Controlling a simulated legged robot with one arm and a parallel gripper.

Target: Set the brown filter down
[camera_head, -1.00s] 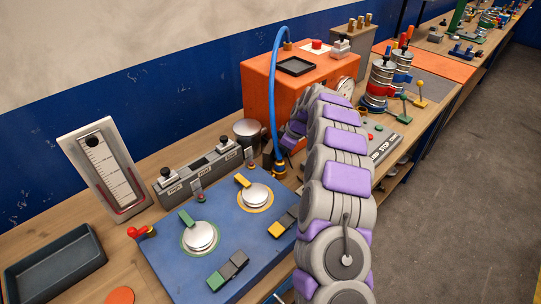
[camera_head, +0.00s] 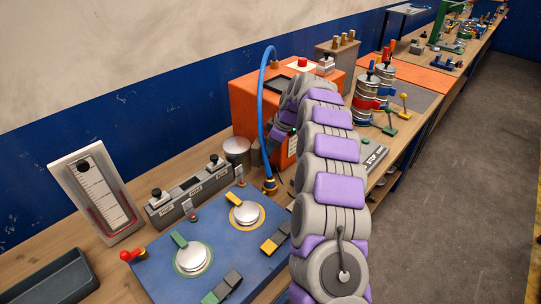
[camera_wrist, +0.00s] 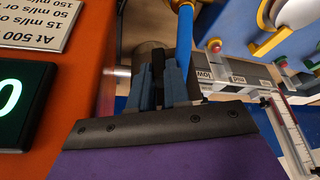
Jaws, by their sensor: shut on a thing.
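My gripper (camera_wrist: 160,82) shows in the wrist view with its blue-grey fingers close together and a narrow dark strip between them. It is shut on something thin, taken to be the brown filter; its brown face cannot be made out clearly. A dark round shape (camera_wrist: 149,54) lies just beyond the fingertips; I cannot tell whether it is the held thing or a pot.
The blue hose (camera_head: 263,105) is close beside the fingers, also in the wrist view (camera_wrist: 185,45). A metal pot (camera_head: 237,152) stands left of the box. The blue panel (camera_head: 222,240), grey switch block (camera_head: 190,190), leaning gauge (camera_head: 97,190) and dark tray (camera_head: 50,282) crowd the bench.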

